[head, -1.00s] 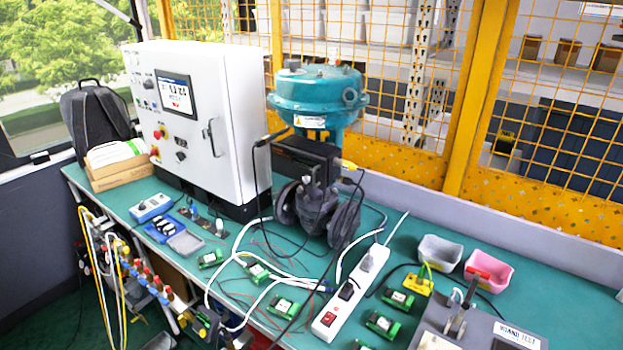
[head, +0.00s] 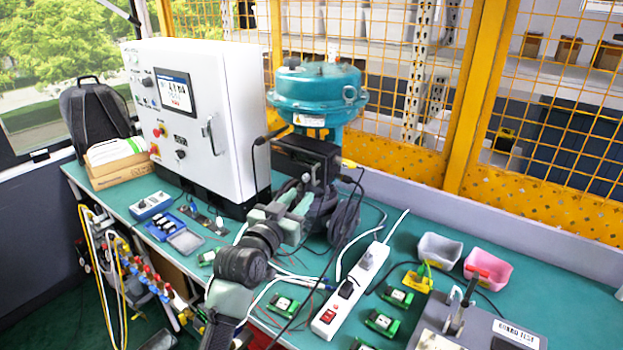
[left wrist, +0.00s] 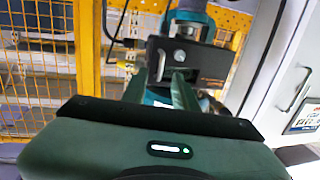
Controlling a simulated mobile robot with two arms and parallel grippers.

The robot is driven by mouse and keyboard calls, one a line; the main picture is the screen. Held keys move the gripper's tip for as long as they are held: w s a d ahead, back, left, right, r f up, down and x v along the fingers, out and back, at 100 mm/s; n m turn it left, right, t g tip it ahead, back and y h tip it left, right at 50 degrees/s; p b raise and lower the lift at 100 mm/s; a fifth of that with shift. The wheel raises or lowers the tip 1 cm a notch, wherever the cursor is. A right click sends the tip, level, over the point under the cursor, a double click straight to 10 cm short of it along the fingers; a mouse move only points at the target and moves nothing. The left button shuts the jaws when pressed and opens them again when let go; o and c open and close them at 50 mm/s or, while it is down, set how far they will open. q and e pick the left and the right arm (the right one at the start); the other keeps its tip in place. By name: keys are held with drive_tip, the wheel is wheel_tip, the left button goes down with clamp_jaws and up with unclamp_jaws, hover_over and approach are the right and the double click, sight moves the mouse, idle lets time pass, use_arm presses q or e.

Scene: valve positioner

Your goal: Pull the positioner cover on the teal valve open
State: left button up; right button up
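The teal valve (head: 318,98) stands at the back of the bench behind the white cabinet's right side. The black positioner (head: 306,150) is a box mounted below its teal top; its cover looks closed, though its front is partly hard to make out. My left gripper (head: 300,193) is just below and in front of the positioner, seemingly apart from it. In the left wrist view the positioner (left wrist: 205,62) with a small round gauge lies straight ahead, and my green-grey fingers (left wrist: 172,88) point at its lower part. The finger gap is unclear. My right gripper is not in view.
A white control cabinet (head: 197,110) stands left of the valve. Black cables hang around the positioner. A white power strip (head: 350,293), green modules (head: 381,322) and grey and pink bins (head: 488,268) lie to the right. A yellow mesh fence (head: 540,130) closes the back.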

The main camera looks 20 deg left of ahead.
sight(313, 177)
use_arm(q)
drive_tip(key=w, duration=0.2)
drive_tip(key=w+p, duration=0.1)
drive_tip(key=w, duration=0.2)
drive_tip(key=w+d+r, duration=0.1)
drive_tip(key=w, duration=0.2)
drive_tip(key=shift+p, duration=0.4)
clamp_jaws()
idle(1.1)
